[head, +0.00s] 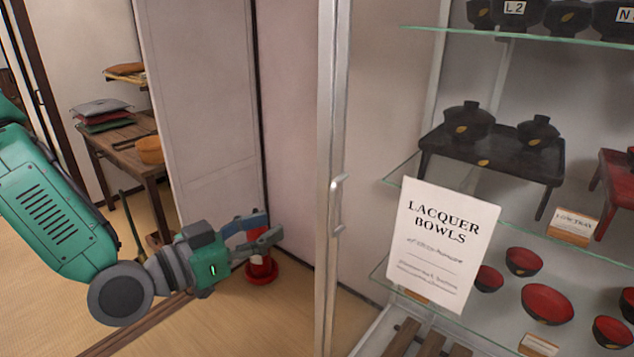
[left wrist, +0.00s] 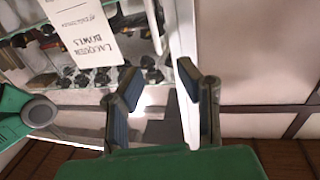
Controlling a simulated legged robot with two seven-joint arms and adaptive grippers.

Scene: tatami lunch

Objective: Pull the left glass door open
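The glass door (head: 335,110) has a pale metal upright frame in the middle of the head view. A small silver handle (head: 337,203) sits on that frame. A white sign reading "LACQUER BOWLS" (head: 440,245) hangs in front of the shelves; it also shows in the left wrist view (left wrist: 82,30). I cannot tell whether the door stands slightly ajar. My left gripper (head: 269,227) is open and empty, left of the handle, lower than it and apart from it. In the left wrist view, its spread fingers (left wrist: 158,80) point toward the pale door frame (left wrist: 183,40). My right gripper is out of view.
Glass shelves (head: 520,38) hold black lidded bowls, a black tray table (head: 495,155) and red bowls (head: 547,303). A red object (head: 262,270) stands on the floor behind my left gripper. A wooden table (head: 125,145) with cushions is at the far left.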

